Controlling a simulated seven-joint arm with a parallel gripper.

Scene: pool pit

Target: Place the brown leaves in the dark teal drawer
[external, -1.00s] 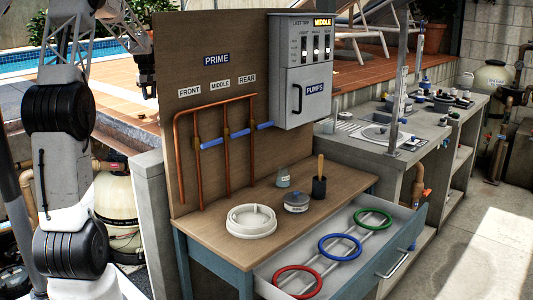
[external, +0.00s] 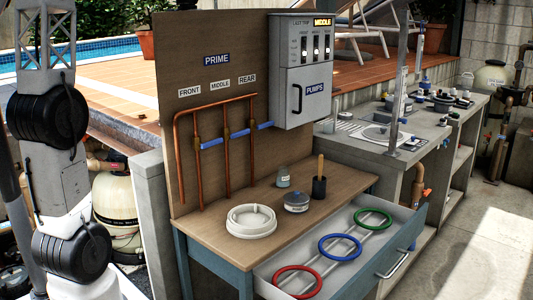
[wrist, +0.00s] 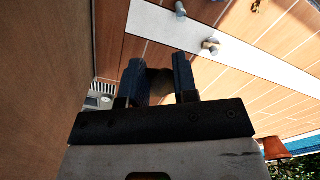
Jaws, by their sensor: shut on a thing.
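My gripper (wrist: 160,78) shows only in the wrist view. Its two dark fingers are close around a small dark brown clump (wrist: 160,84), which looks like the brown leaves but is mostly hidden and shadowed. An open drawer (external: 390,262) juts out under the teal-framed workbench in the external view. Its front looks grey-blue. A red ring (external: 297,268), a blue ring (external: 327,242) and a green ring (external: 373,211) lie inside it. My gripper is well away from the drawer, and the external view does not show it.
A tall brown panel (external: 190,130) with copper pipes stands behind the workbench; in the wrist view a brown panel (wrist: 45,90) fills the left. The bench top (external: 215,218) holds a white round basket (external: 251,221), a lidded jar, a bottle and a dark cup. A grey pump box (external: 302,85) overhangs.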

